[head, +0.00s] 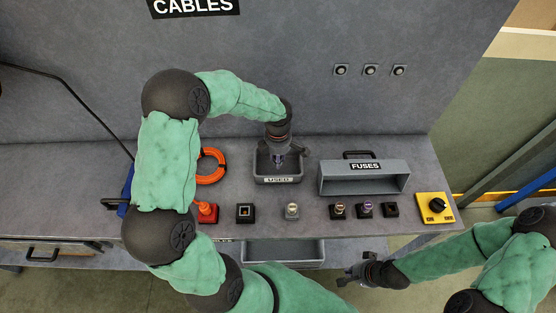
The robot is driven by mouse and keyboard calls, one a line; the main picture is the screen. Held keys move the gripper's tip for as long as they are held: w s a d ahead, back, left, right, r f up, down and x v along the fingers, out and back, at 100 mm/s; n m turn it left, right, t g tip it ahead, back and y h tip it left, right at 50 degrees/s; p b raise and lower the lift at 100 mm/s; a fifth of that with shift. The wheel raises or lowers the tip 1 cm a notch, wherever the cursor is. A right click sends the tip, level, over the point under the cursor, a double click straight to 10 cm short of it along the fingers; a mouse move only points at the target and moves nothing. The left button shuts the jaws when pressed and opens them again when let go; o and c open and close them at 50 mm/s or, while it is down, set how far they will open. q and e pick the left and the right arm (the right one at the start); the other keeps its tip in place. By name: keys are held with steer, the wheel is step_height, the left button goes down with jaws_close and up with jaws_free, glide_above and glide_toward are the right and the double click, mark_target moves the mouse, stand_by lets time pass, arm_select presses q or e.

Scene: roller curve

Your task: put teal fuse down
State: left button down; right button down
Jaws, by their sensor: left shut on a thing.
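My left gripper (279,163) reaches down over the grey bin labelled USED (278,180), with its fingers at or just inside the bin's opening. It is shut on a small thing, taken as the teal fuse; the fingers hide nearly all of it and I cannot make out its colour. I cannot tell whether it touches the bin floor. My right gripper (347,278) hangs low in front of the bench's front edge, away from the fuses, with its fingers looking apart and empty.
A grey FUSES tray (364,183) stands right of the bin. Along the front are a red switch (207,212), several small sockets, including a black one (245,213), and a yellow knob box (435,208). An orange cable coil (220,166) lies left of the bin. An open drawer (284,264) juts below.

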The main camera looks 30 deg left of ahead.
arm_select(q)
steer(key=shift+w+f, duration=0.1)
steer(key=shift+f, duration=0.5)
steer(key=shift+f+b, duration=0.35)
steer(key=shift+b, duration=0.15)
steer(key=shift+f, duration=0.15)
steer(key=c, duration=1)
jaws_free()
